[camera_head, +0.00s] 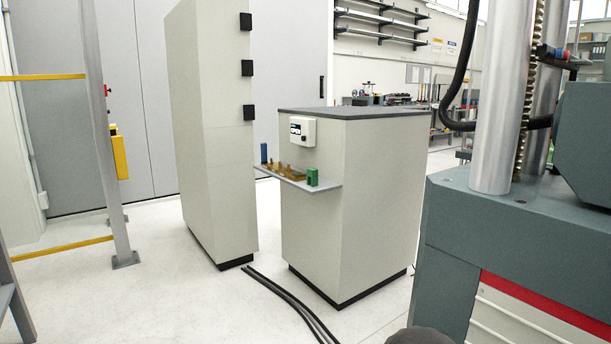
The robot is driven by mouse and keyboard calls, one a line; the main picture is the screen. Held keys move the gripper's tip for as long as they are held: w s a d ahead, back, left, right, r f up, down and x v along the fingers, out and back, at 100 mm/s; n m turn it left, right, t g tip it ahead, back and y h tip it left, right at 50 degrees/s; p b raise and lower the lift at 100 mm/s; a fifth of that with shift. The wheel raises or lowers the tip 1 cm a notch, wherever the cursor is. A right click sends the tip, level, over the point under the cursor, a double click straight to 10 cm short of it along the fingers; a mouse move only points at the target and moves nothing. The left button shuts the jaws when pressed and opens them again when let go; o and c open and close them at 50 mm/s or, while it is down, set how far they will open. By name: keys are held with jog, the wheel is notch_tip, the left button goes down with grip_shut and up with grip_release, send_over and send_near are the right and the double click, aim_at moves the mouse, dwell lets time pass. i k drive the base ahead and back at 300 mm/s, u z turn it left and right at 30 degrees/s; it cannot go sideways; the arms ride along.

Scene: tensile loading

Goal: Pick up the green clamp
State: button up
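The green clamp (312,177) is a small green block standing upright near the right end of a narrow grey shelf (325,187). The shelf sticks out from the side of a beige cabinet (362,190) with a dark top. Several brass-coloured pieces (285,169) sit on the shelf to the left of the clamp. A blue block (264,153) stands at the shelf's far left end. My gripper is not in view.
A tall beige cabinet (212,130) stands left of the shelf. Black cables (290,300) run along the floor. A large grey machine with steel columns (520,220) fills the right side. A post with yellow rails (105,130) stands left.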

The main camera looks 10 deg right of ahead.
aim_at(312, 178)
jog(key=i, duration=1.9)
jog(key=z, duration=1.5)
